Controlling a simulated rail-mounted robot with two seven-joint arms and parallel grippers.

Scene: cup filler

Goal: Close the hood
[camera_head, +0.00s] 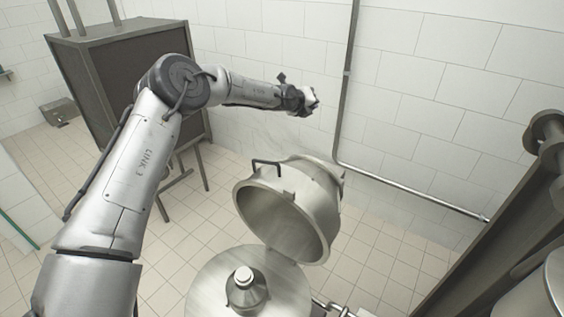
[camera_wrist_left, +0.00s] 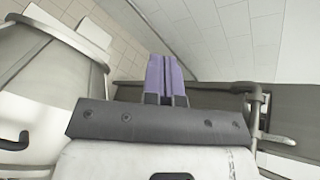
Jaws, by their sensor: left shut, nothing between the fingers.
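The hood (camera_head: 322,195) is a round, hollow metal lid with a dark bar handle (camera_head: 266,163). It stands tilted open, its hollow side facing the lower left, behind the round metal filler body (camera_head: 205,283). A dark cone with a white cap (camera_head: 244,275) stands in the middle of the body. My left gripper (camera_head: 311,98) is above and behind the hood, apart from it, near the wall. In the left wrist view its purple fingers (camera_wrist_left: 165,75) are together and empty. Curved metal with a dark handle (camera_wrist_left: 15,142), apparently the hood, lies left of them. My right gripper is out of view.
A white tiled wall (camera_head: 430,60) is close behind the hood, with a grey pipe (camera_head: 346,95) running down it and then right. A dark cabinet (camera_head: 120,75) stands at the back left. A dark beam structure (camera_head: 500,235) is at the right.

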